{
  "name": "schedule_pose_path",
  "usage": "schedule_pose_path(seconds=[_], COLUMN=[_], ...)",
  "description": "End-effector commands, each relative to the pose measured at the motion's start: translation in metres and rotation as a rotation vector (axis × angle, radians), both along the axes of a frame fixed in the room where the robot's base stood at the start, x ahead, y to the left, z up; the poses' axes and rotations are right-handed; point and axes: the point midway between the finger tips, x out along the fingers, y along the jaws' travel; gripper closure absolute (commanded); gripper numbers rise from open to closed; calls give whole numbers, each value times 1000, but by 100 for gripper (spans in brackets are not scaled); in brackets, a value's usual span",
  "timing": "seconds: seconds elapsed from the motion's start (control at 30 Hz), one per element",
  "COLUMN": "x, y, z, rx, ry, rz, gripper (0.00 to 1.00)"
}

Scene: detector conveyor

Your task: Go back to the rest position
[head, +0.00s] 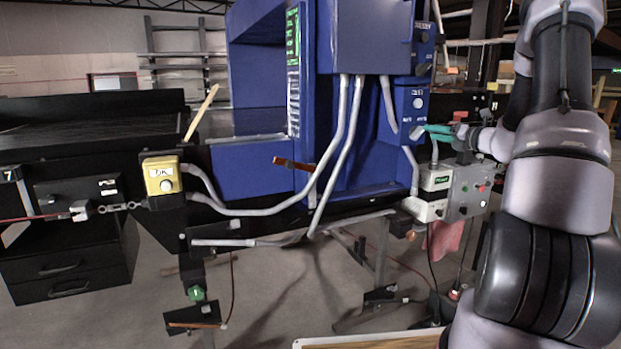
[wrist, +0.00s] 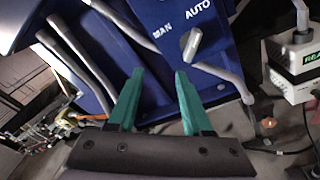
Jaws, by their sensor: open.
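My gripper (head: 440,129) is at the right in the head view, in front of the blue machine's control panel. In the wrist view its two teal fingers (wrist: 158,74) stand apart with nothing between them. A selector switch (wrist: 192,43) with a pale handle is just beyond the right fingertip, between the labels MAN and AUTO. Its handle appears to point toward AUTO. In the head view the switch (head: 417,131) is near the fingertips. Whether they touch it I cannot tell.
The blue detector machine (head: 345,40) fills the middle over a black conveyor (head: 80,135). White and grey control boxes (head: 470,190) stand under my gripper. Grey conduits (head: 340,150) hang off the machine's front.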

Motion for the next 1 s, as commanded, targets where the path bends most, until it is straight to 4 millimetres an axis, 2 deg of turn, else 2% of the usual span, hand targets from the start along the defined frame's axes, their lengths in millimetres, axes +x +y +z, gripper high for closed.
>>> schedule_pose_path(seconds=[0.03,0.1,0.17,0.2,0.3,0.43,0.6,0.8,0.9,1.0], x=[-9,-28,-50,-66,-109,-168,-244,-318,-343,-360], y=[31,75,110,132,177,218,243,240,232,223], z=[19,38,51,58,71,80,84,86,88,90], rx=[-91,-248,-393,-490,-734,-1052,-1472,-1969,-2185,-2352], ry=[-18,-46,-76,-101,-173,-291,-479,-731,-845,-929], rz=[74,196,303,372,541,748,994,1238,1328,1390], gripper=[50,50,50,50,50,50,50,50,50,50])
